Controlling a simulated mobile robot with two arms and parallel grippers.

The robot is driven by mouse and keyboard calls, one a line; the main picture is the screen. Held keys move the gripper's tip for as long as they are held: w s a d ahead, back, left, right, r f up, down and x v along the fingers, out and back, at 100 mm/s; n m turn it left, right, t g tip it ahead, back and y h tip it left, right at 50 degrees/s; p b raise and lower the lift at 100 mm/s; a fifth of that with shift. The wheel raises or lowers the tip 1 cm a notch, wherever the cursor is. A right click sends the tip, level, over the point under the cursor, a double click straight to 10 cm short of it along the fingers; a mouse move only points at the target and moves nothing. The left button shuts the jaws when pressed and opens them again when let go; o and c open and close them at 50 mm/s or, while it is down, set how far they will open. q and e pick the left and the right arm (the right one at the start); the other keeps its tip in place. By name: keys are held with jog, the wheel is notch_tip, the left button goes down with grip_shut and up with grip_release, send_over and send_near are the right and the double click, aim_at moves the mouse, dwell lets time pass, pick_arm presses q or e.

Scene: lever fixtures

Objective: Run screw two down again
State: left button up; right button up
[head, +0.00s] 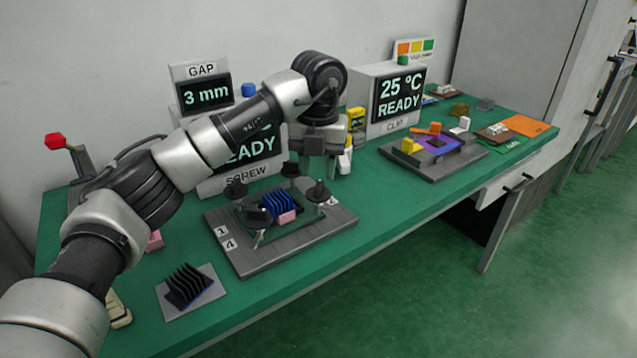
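A grey fixture plate (240,262) stands on the green bench with a blue finned block (284,205) and a pink piece (287,217) at its middle. Dark screw knobs stand around the block: one at the left (236,187), one at the right (318,192) and one at the back (291,168). Labels 1 and 4 show at the plate's left edge; the label at the right is too small to read, so I cannot tell which knob is screw two. My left gripper (312,168) points down just above the back and right knobs. Its finger opening is unclear. My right gripper is out of view.
A black finned part (188,285) lies on a grey plate at the front left. Display boxes stand behind, reading GAP 3 mm (203,94), SCREW, partly hidden by my arm, and 25 °C READY (398,100). Another fixture (432,150) stands right. Bench between fixtures is clear.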

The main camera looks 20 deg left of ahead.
aim_at(319, 185)
pick_arm(q)
jog(key=shift+f, duration=1.75)
grip_shut()
